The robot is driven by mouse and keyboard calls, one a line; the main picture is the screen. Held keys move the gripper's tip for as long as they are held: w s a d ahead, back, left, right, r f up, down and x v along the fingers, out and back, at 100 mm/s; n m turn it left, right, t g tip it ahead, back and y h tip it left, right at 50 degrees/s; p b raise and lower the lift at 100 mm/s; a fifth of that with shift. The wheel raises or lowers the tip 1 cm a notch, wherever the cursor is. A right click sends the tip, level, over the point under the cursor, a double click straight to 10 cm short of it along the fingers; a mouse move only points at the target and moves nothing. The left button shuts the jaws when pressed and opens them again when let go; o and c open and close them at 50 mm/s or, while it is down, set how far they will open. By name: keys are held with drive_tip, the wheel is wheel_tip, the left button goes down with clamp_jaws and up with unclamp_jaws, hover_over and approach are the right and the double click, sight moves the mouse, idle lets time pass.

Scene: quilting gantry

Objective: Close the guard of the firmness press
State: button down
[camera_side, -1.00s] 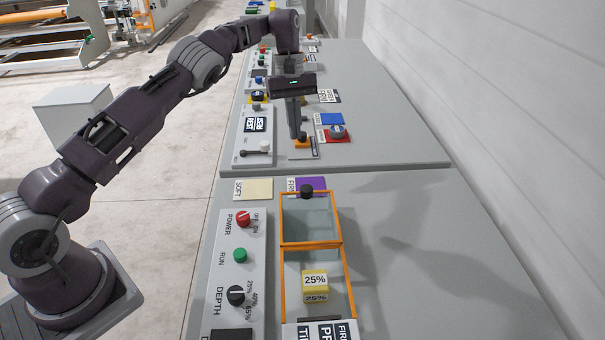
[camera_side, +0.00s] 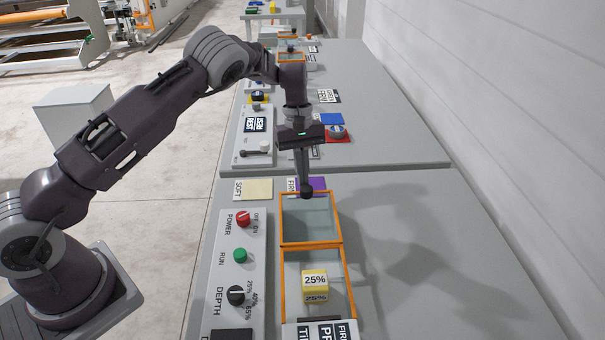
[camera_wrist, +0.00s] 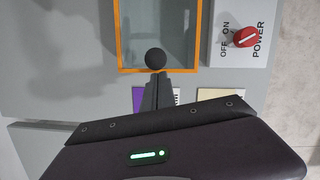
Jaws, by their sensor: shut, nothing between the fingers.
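The firmness press guard is an orange-framed clear panel (camera_side: 310,219) with a black round knob (camera_side: 307,191) at its far edge. It lies beside the section of the press that holds a yellow block marked 25% (camera_side: 315,285). My gripper (camera_side: 305,183) is shut and empty, pointing down right at the knob; whether it touches cannot be told. In the wrist view the shut fingertips (camera_wrist: 157,76) end at the knob (camera_wrist: 155,58), with the guard frame (camera_wrist: 120,45) beyond it.
A control panel with a red power knob (camera_side: 243,219), green run button (camera_side: 240,255) and black depth knob (camera_side: 236,295) runs along the left of the press. A beige pad (camera_side: 254,189) and purple pad (camera_side: 318,184) lie behind. The tabletop at right is clear.

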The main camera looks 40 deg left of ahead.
sight(308, 243)
drive_tip(key=shift+d, duration=0.1)
drive_tip(key=s+d, duration=1.2)
drive_tip(key=shift+s, duration=0.15)
